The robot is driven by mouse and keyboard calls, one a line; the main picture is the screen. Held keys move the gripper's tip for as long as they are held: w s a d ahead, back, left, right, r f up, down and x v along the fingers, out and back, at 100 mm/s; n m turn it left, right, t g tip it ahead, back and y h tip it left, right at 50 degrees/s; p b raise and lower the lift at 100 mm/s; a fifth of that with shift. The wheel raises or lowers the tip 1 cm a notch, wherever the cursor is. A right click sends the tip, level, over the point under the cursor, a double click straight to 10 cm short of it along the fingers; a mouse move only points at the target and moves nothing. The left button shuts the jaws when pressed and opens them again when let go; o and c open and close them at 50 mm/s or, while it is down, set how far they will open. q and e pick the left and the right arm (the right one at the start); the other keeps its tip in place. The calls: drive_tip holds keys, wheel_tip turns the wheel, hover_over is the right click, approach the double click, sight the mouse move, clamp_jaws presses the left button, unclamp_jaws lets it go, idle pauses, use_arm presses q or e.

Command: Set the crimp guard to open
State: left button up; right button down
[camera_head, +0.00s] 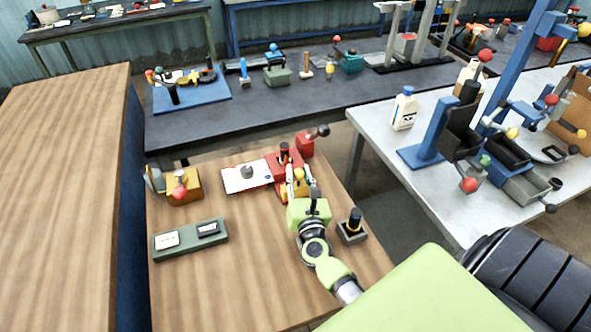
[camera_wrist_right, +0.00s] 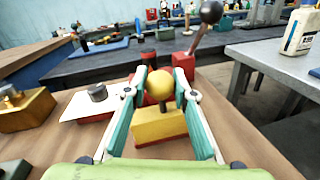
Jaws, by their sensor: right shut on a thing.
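A red crimping device (camera_head: 278,172) stands on the wooden table, with a white plate (camera_head: 236,183) at its left and a dark-knobbed lever behind. A yellow block (camera_wrist_right: 160,128) with a round yellow knob (camera_wrist_right: 160,84) sits at its front; this appears to be the crimp guard. My right gripper (camera_head: 297,178) reaches it from the front. In the right wrist view its teal fingers (camera_wrist_right: 160,88) are shut on the yellow knob, one on each side. The gripper partly hides the block in the head view. My left gripper is not in view.
A small grey stand (camera_head: 352,236) with a dark handle is close at the gripper's right. The table's front middle is bare.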

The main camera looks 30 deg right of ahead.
drive_tip(key=shift+s+f, duration=0.1)
drive_tip(key=shift+f, duration=0.15)
drive_tip(key=c, duration=1.8)
unclamp_jaws()
drive_tip(key=shift+a, duration=0.1)
drive_tip(key=shift+o, duration=0.6)
drive_tip(key=shift+s+r, duration=0.2)
drive_tip(key=v, duration=1.2)
